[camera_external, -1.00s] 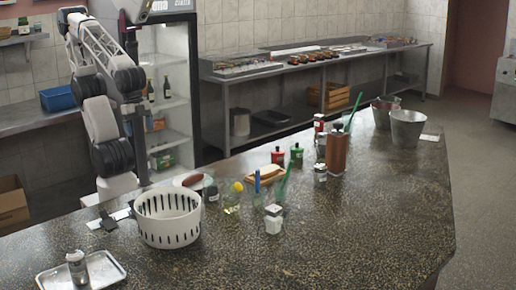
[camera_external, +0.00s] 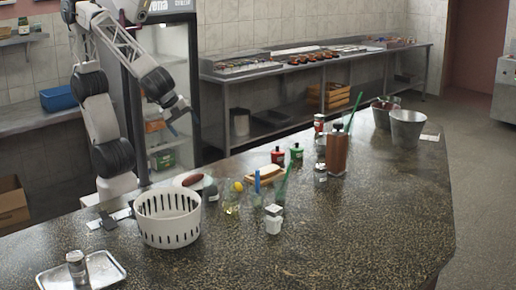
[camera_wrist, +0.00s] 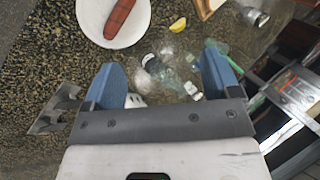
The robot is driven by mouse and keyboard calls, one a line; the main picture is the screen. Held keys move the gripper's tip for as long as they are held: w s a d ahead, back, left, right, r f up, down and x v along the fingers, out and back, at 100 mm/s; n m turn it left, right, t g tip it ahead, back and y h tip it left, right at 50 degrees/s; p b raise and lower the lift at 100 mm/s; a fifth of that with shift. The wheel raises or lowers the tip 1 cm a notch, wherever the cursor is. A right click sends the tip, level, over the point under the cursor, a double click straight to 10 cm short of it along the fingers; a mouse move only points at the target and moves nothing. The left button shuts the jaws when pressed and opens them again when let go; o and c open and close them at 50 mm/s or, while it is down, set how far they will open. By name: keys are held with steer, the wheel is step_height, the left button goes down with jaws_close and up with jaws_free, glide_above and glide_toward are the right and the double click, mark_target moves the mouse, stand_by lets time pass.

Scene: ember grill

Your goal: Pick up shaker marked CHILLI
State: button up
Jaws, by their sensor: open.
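Several small shakers with metal tops stand in the external view, and I cannot read CHILLI on any of them. One shaker (camera_external: 273,222) stands at the counter's front middle. Another shaker (camera_external: 320,173) is farther right, and a third shaker (camera_external: 77,264) stands on a metal tray at front left. A metal-topped container (camera_wrist: 254,16) shows at the upper right of the wrist view; its label is unreadable. My gripper (camera_external: 178,116) is raised at the counter's back left, away from these shakers. In the wrist view my gripper (camera_wrist: 162,82) is open, its blue fingers apart with nothing held.
A white slotted basket (camera_external: 168,228) stands at left, near the metal tray (camera_external: 105,268). A sausage (camera_wrist: 120,18) lies on a white plate (camera_wrist: 145,22). Glass containers (camera_wrist: 165,72) and a lemon piece (camera_wrist: 178,24) are close by. A tall brown grinder (camera_external: 336,155) stands at right. The front right counter is clear.

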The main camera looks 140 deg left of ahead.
steer(key=w+a+m+y, duration=0.4)
steer(key=w+a+m, duration=0.1)
steer(key=w+a, duration=0.55)
steer(key=m+t+y, duration=0.3)
steer(key=m+t, duration=0.2)
steer(key=m, duration=0.9)
glide_above(320, 175)
steer(key=s+d, duration=0.2)
steer(key=s, duration=0.2)
step_height(320, 175, down, 10)
steer(key=shift+f, duration=3.5)
steer(key=shift+x, duration=2.45)
steer(key=shift+f, duration=0.15)
